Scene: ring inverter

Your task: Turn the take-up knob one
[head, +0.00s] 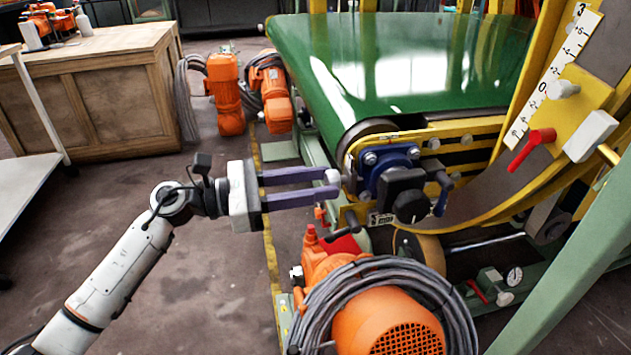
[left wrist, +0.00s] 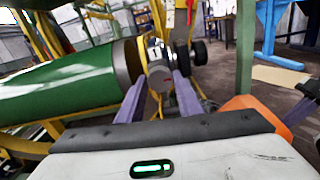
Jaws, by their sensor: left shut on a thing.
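The take-up knob (left wrist: 160,76) is a small grey round piece between my left fingertips in the left wrist view. In the head view a pale round end (head: 333,177) shows at the fingertips, beside the blue bearing block (head: 392,165) at the near end of the green belt roller. My left gripper (head: 332,188) reaches in from the left with long purple fingers and is shut on the knob; it also shows in the left wrist view (left wrist: 158,85). The fingers partly hide the knob, and its turn angle cannot be told.
The green belt (head: 400,60) lies behind the block. A black hand knob (head: 411,206) sits right of my fingers. An orange motor (head: 385,322) with coiled grey cable stands below. A red lever (head: 532,149) and scale (head: 555,75) are at right.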

